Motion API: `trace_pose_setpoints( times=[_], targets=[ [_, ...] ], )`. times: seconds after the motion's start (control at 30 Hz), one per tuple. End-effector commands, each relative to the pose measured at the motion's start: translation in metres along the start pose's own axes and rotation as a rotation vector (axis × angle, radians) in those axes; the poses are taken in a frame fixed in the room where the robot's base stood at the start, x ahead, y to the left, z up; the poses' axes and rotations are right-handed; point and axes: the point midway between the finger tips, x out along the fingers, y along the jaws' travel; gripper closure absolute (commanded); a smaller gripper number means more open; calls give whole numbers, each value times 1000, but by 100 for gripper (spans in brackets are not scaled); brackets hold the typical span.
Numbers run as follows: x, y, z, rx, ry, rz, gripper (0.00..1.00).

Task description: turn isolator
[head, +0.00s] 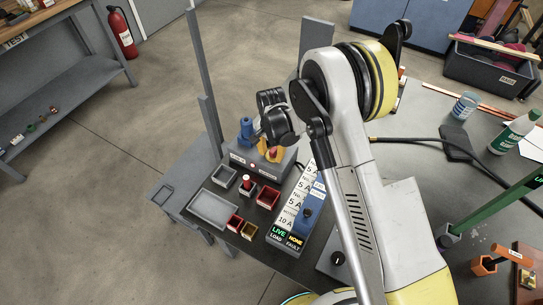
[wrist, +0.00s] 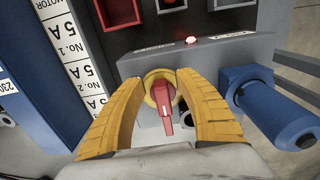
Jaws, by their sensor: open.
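The isolator is a red rotary handle (wrist: 163,98) on a yellow round plate, on the front of a grey box (wrist: 210,60). In the wrist view the handle points roughly down the picture. My gripper (wrist: 167,78) is open, its two orange fingers on either side of the handle. A gap shows between each finger and the handle. In the head view my gripper (head: 269,149) is at the grey box (head: 248,160), and the handle is largely hidden by the fingers and arm.
A blue cylindrical part (wrist: 270,105) sticks out close to the right finger; it also shows in the head view (head: 246,130). A labelled breaker strip (wrist: 80,55) stands at left. A small red lamp (wrist: 191,40) glows on the box. Small red bins (head: 267,196) stand nearby.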

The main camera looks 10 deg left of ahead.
Motion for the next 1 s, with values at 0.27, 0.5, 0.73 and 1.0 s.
trace_pose_setpoints(
  times=[0.27, 0.5, 0.73, 1.0],
  targets=[
    [6, 0, 0, 0, 0, 0, 60],
    [5, 0, 0, 0, 0, 0, 100],
    [5, 0, 0, -1, 0, 0, 100],
    [6, 1, 0, -50, 0, 0, 100]
  ],
)
